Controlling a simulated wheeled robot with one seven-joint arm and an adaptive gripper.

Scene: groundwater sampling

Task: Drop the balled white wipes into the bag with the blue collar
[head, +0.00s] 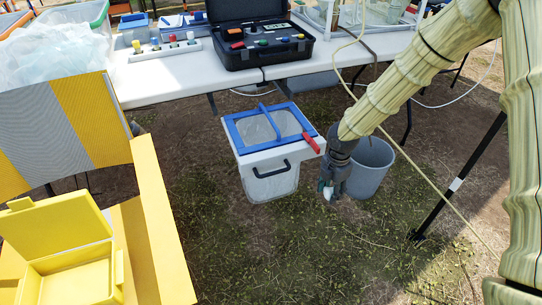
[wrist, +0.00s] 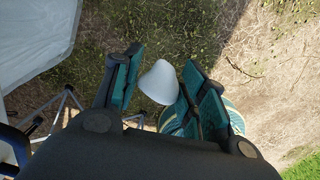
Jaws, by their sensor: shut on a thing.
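My gripper (head: 333,188) hangs over the grass, just right of a pale bin with a blue frame. Its teal-padded fingers (wrist: 158,85) are shut on a smooth white lump (wrist: 158,82), apparently a balled wipe. The lump also shows as a small white spot at the fingertips in the head view (head: 327,193). The blue collar (head: 240,133) is a rectangular frame on top of the pale bin (head: 271,181), with a greyish, bag-like lining (head: 268,127) inside it. A blue bar crosses the opening. My gripper is outside the collar, lower right of it. No other balled wipe is clear.
A grey bucket (head: 371,168) stands right behind my gripper. A red-handled piece (head: 311,143) sits on the collar's right edge. A white table (head: 155,81) with an open black case (head: 258,57) stands behind. Yellow boxes (head: 75,250) fill the lower left. Grass in front is clear.

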